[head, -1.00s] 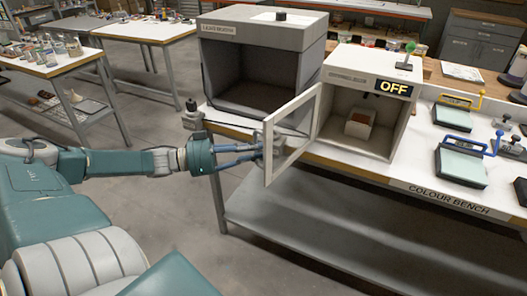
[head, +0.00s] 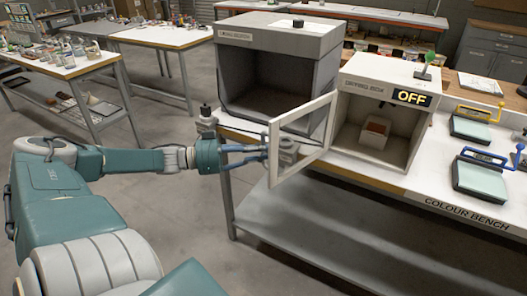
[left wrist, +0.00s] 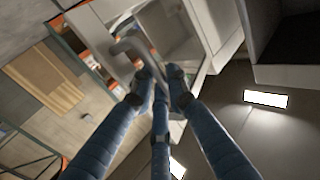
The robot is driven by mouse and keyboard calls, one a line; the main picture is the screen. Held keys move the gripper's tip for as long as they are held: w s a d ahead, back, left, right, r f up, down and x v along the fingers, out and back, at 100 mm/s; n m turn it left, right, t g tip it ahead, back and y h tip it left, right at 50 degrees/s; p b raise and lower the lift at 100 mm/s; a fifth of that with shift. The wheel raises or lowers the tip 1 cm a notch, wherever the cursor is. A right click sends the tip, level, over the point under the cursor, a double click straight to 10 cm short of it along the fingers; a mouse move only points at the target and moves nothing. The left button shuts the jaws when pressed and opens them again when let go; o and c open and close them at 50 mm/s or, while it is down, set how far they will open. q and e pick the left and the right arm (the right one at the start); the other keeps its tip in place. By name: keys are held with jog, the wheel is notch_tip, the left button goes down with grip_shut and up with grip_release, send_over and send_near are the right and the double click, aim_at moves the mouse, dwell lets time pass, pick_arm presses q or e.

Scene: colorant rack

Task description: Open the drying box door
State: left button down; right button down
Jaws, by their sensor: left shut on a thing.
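The drying box (head: 397,87) stands on the colour bench with its front open. Its white-framed door (head: 301,131) is swung well out to the left, hinged at the box's left side. My left gripper (head: 268,150) is at the door's free edge, its fingers shut on the door handle. The left wrist view shows the fingertips (left wrist: 160,80) closed around the grey curved handle (left wrist: 127,46). The fingers hide part of the grip. My right gripper is not in view.
A larger grey cabinet (head: 275,42) stands left of the drying box, behind the door. A small box (head: 375,131) sits inside the drying box. Trays with yellow and blue handles (head: 480,172) are at the right. Clear floor lies in front of the bench.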

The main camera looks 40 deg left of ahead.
pick_arm(q)
jog(key=c, duration=1.7)
grip_release()
jog(key=shift+c, duration=0.2)
jog(key=shift+s+a, duration=0.1)
jog(key=shift+s, duration=0.05)
jog(key=v, duration=1.1)
jog(key=shift+s+a, duration=0.2)
jog(key=shift+s, duration=0.15)
